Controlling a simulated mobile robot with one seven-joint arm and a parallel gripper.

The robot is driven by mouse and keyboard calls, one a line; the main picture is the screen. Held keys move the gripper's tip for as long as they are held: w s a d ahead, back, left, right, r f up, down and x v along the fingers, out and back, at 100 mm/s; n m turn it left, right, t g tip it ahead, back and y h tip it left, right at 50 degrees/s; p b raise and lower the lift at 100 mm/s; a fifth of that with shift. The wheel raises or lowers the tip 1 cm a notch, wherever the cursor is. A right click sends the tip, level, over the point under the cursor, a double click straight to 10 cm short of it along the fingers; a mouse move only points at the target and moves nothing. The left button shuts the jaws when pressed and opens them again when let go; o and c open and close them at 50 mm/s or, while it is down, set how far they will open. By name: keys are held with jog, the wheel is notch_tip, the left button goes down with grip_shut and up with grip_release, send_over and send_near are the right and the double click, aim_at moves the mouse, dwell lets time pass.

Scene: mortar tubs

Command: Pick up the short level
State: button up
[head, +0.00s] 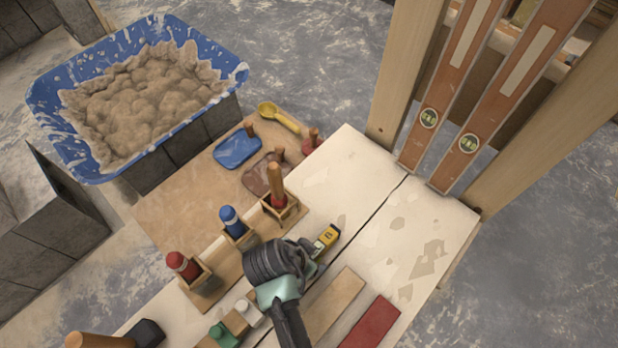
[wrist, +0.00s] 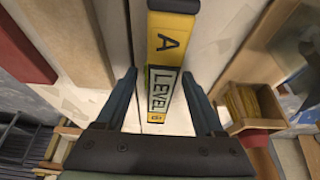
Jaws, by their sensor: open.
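The short level is yellow with a black label reading "A LEVEL". In the wrist view the level (wrist: 166,50) runs from the top edge down between my fingers. In the head view only one yellow end of the level (head: 327,238) shows, on the pale bench top; my wrist and gripper hide the rest. My gripper (wrist: 158,82) is open, with one dark finger on each side of the level and a visible gap on both sides. In the head view my gripper is mostly hidden behind my wrist.
A wooden strip (head: 333,305) and a red strip (head: 371,322) lie beside the level. Holders with a red-topped tool (head: 184,266), a blue-topped tool (head: 231,221) and a wooden handle (head: 275,180) stand left. A blue mortar tub (head: 215,50) stands behind. Two long orange levels (head: 455,70) lean at the far right.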

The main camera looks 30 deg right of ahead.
jog(key=shift+c, duration=0.3)
grip_shut()
jog(key=shift+r, duration=0.1)
